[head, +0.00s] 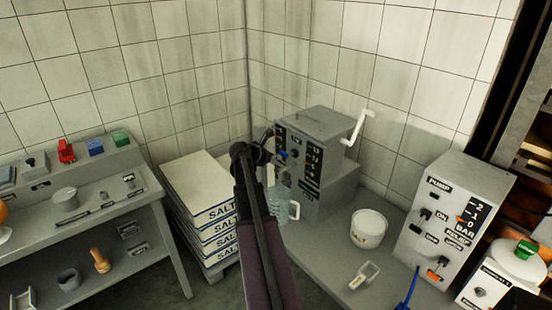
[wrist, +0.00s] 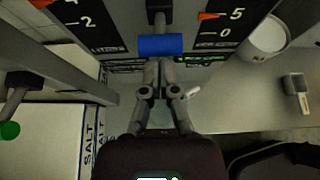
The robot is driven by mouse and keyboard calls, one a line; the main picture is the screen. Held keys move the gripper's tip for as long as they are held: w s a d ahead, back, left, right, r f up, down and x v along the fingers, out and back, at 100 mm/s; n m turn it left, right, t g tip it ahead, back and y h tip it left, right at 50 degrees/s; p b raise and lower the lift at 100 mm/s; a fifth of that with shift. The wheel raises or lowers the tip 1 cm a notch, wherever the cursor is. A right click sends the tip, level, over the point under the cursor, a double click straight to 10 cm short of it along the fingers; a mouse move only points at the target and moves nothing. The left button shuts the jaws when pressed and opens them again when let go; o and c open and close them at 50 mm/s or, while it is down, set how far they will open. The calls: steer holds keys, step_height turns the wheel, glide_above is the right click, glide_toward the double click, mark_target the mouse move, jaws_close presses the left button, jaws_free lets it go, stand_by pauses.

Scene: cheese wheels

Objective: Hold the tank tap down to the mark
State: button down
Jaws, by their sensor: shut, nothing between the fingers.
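The grey tank (head: 318,128) stands in the corner with a dark front panel of scales. Its tap has a blue bar, seen in the wrist view (wrist: 160,45) and small in the head view (head: 282,155). My gripper (wrist: 158,66) is shut and empty, its fingertips right at the lower edge of the blue bar. Whether they touch it I cannot tell. A clear bluish jug (head: 283,208) with a pale handle stands below the tap, partly hidden by my arm. Its handle (wrist: 193,91) shows beside my fingers. The jug's mark and liquid level cannot be made out.
A white tub (head: 369,228) and a scoop (head: 364,275) lie on the bench right of the jug. A pump box (head: 450,215) stands farther right. Stacked salt sacks (head: 198,190) are left of the tank. Orange pointers sit on the tank's scales.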

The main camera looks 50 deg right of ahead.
steer(key=w+a+r+p, duration=0.2)
steer(key=a+r+p, duration=0.5)
steer(key=r+p, duration=0.4)
steer(key=shift+a+r, duration=0.2)
steer(key=shift+a, duration=0.05)
stand_by(0.4)
stand_by(0.7)
steer(key=w+a+f+m+t+y, duration=0.1)
steer(key=a+f+m+y, duration=0.25)
steer(key=a, duration=0.95)
steer(key=a+f+m+t+y, duration=0.1)
steer(key=a+f+m+y, duration=0.2)
steer(key=a, duration=1.1)
steer(key=w+a+f+m+t+y, duration=0.1)
steer(key=a+f+m+y, duration=0.3)
steer(key=a, duration=0.9)
steer(key=s+a+m, duration=0.2)
steer(key=a, duration=0.4)
steer(key=s+a+m+y, duration=0.1)
steer(key=s+a+m, duration=0.1)
steer(key=a, duration=0.5)
steer(key=shift+s+a+r+m, duration=0.25)
steer(key=shift+s+r+m, duration=0.1)
steer(key=shift+s, duration=0.1)
steer(key=shift+y, duration=0.25)
steer(key=shift+d, duration=0.15)
